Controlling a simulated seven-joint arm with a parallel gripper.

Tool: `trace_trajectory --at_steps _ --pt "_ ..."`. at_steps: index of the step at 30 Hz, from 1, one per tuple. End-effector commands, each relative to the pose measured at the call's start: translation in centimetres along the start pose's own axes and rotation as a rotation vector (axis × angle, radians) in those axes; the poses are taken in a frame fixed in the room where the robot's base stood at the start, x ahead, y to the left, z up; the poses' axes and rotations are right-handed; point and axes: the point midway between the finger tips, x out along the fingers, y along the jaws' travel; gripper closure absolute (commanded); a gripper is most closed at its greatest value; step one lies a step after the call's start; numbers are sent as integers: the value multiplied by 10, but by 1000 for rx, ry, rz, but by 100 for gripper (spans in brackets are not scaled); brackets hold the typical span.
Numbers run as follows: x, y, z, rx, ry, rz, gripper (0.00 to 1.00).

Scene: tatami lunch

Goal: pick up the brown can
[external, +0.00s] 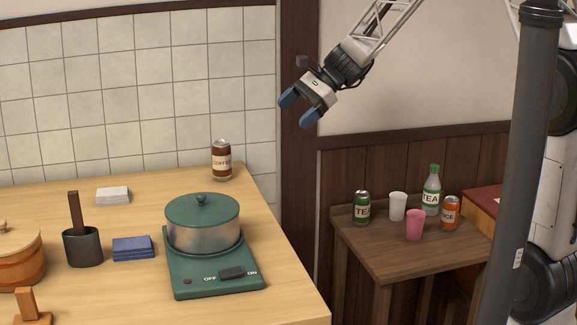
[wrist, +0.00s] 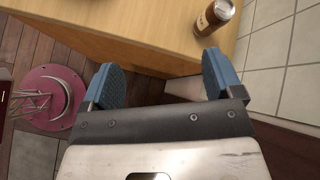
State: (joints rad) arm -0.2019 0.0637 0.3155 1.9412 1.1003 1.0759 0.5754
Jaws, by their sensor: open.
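The brown can (external: 221,161) stands upright near the back right corner of the light wooden table (external: 140,290). It has a pale band with lettering that reads as coffee. In the wrist view the can (wrist: 214,17) shows at the top, right of centre, beyond the fingertips and partly cut off by the frame edge. My gripper (external: 299,109) is in the air to the right of the can and higher in the external view. Its blue fingers are apart with nothing between them; they also show in the wrist view (wrist: 160,82).
A green burner (external: 215,282) with a lidded pot (external: 203,222) stands in front of the can. White napkins (external: 113,195) lie to its left. A tiled wall (external: 120,90) is behind. A small dark table (external: 385,262) with drinks and cups is at right.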

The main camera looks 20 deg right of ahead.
Motion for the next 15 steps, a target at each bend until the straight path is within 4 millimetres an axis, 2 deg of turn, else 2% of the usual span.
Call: trace_trajectory --at_steps 9,15 --pt "69 -56 -33 222 -132 -60 14" --pt "108 -83 -53 348 -206 -92 14"
